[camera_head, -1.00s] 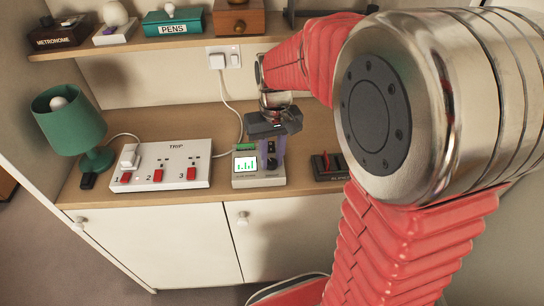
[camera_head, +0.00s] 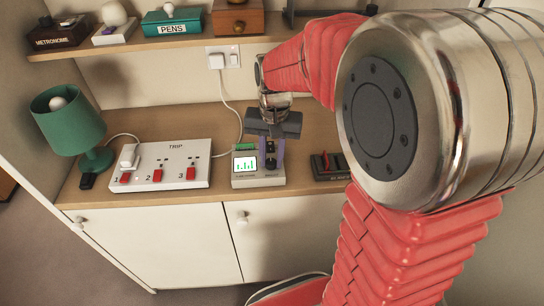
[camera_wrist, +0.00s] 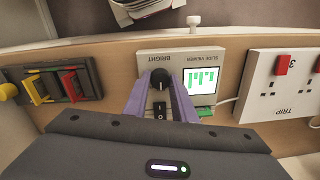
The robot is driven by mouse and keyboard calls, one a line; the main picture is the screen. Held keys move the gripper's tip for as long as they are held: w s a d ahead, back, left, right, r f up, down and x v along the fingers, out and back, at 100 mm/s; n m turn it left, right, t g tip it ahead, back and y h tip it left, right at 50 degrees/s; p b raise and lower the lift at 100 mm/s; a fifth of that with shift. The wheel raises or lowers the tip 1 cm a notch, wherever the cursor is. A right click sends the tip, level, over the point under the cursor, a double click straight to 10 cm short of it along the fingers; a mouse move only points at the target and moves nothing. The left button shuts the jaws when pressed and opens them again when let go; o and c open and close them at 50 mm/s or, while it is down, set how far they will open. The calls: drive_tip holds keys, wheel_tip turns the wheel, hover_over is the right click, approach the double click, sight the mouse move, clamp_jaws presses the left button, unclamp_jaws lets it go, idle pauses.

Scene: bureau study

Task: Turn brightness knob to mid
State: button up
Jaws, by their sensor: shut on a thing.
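The slide viewer (camera_head: 245,181) is a pale box on the desk with a lit screen (camera_head: 245,164) showing green bars. Its black brightness knob (camera_wrist: 160,77) sits under the word BRIGHT, in the upside-down wrist view. A white mark shows on the knob's face. My gripper (camera_wrist: 159,83) has its two purple fingers on either side of the knob, shut on it. A black rocker switch (camera_wrist: 160,110) lies between the fingers. In the head view my gripper (camera_head: 269,160) reaches down onto the viewer's right part and partly hides the knob.
A white TRIP power strip (camera_head: 160,177) with red switches stands left of the viewer. A dark box with red and yellow levers (camera_wrist: 55,82) is on its other side. A green lamp (camera_head: 70,125) stands far left. A shelf (camera_head: 190,42) runs above the desk.

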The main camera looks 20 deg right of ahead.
sight(273, 161)
drive_tip(key=o, duration=1)
drive_tip(key=shift+o, duration=0.2)
wheel_tip(273, 161, up, 14)
drive_tip(key=shift+d+f, duration=0.15)
drive_tip(key=shift+d, duration=0.1)
drive_tip(key=shift+s, duration=0.1)
drive_tip(key=s+a+f+n+t, duration=0.1)
drive_tip(key=s+n+t, duration=0.1)
drive_tip(key=s, duration=0.5)
drive_tip(key=s+a+f+n+t, duration=0.2)
drive_tip(key=s+n+t, duration=0.1)
drive_tip(key=s, duration=0.5)
drive_tip(key=shift+s+a, duration=0.15)
